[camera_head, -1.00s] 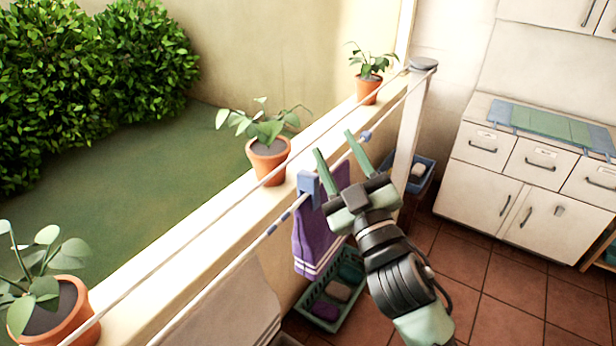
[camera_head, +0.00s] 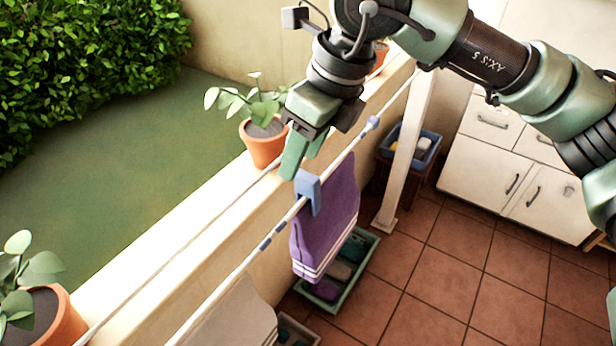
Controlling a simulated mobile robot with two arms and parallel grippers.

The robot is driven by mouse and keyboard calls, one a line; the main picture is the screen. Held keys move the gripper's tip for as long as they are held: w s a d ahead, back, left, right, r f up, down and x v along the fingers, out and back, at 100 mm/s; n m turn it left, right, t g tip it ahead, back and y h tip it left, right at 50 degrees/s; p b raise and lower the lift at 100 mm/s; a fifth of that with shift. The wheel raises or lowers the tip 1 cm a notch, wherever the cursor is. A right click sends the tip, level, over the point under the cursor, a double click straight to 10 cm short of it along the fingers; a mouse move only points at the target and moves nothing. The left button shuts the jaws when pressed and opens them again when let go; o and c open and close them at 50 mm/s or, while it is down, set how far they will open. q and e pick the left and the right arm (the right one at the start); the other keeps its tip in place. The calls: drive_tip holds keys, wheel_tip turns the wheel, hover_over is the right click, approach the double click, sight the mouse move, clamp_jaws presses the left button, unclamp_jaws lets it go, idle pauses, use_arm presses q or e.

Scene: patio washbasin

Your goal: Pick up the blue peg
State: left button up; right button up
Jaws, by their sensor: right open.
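The blue peg (camera_head: 309,188) is clipped on the front line at the upper left corner of a purple towel (camera_head: 327,220), which hangs from that line. My right gripper (camera_head: 303,158) points down from above, just above and behind the peg in the picture. Its two green fingers are apart, with nothing between them. The near fingertip is close to the peg's top; I cannot tell whether they touch. My left gripper is not in view.
A potted plant (camera_head: 264,140) stands on the ledge just left of my right gripper. Two lines run along the ledge, the front one with small blue pieces (camera_head: 373,123). Below are a green crate (camera_head: 345,297), a blue bin (camera_head: 432,152) and open tiled floor (camera_head: 440,260).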

sight(308, 177)
drive_tip(key=shift+w+d+r+h, duration=0.15)
drive_tip(key=shift+w+d+h, duration=0.2)
drive_tip(key=shift+d, duration=0.3)
drive_tip(key=shift+w+d+f+t, duration=0.1)
drive_tip(key=shift+f+t, duration=0.2)
drive_tip(key=shift+b+x, duration=0.55)
drive_tip(key=shift+x, duration=0.3)
drive_tip(key=x, duration=0.2)
drive_tip(key=d+x, duration=0.1)
drive_tip(key=x, duration=0.2)
drive_tip(key=shift+f+b, duration=0.15)
drive_tip(key=shift+b, duration=0.2)
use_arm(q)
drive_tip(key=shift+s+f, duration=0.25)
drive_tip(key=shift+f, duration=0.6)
use_arm(e)
drive_tip(key=shift+w+a, duration=0.1)
drive_tip(key=shift+c, duration=0.9)
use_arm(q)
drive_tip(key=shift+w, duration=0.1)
use_arm(e)
clamp_jaws()
